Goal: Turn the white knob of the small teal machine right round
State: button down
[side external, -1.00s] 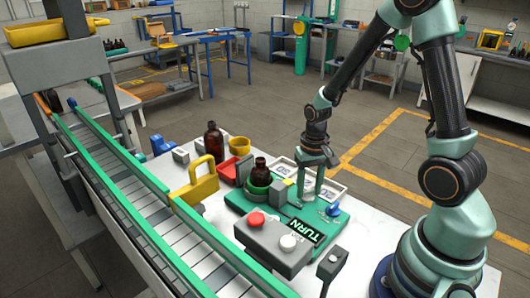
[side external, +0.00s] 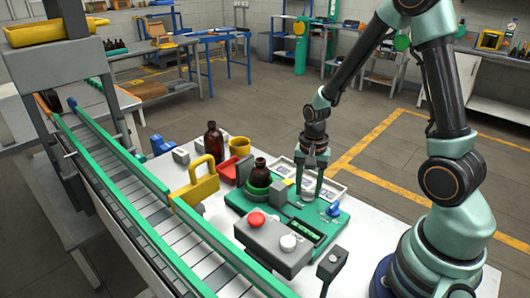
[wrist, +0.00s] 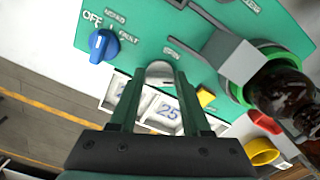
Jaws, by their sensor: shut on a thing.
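The small teal machine (side external: 240,203) sits on the white table, with a brown bottle (side external: 259,173) in its round green holder. My gripper (side external: 308,197) points down over the machine's top, its two fingers side by side. In the wrist view my gripper (wrist: 158,82) is shut on the pale, rounded white knob (wrist: 159,70), between the fingertips. The knob's lower part is hidden by the fingers. A blue switch (wrist: 101,46) beside an OFF label is on the machine. The machine's dark display (side external: 306,232) shows a green bar.
A grey box with a red button (side external: 256,219) and a white button (side external: 288,242) stands in front. The conveyor (side external: 165,222) with a yellow handle (side external: 196,184) runs along the left. Another brown bottle (side external: 214,144), a red bin and a yellow cup (side external: 240,146) stand behind.

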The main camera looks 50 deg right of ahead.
aim_at(308, 192)
dwell(0.3)
jog(key=shift+c, duration=1.8)
grip_release()
jog(key=shift+r, duration=0.15)
notch_tip(308, 192, up, 12)
jog(key=s+a+r+n+t, duration=0.3)
jog(key=a+r+n+t, duration=0.2)
jog(key=n, duration=0.8)
jog(key=shift+s+a+r+t, duration=0.35)
jog(key=shift+a+r, duration=1.1)
jog(key=shift+r, duration=0.6)
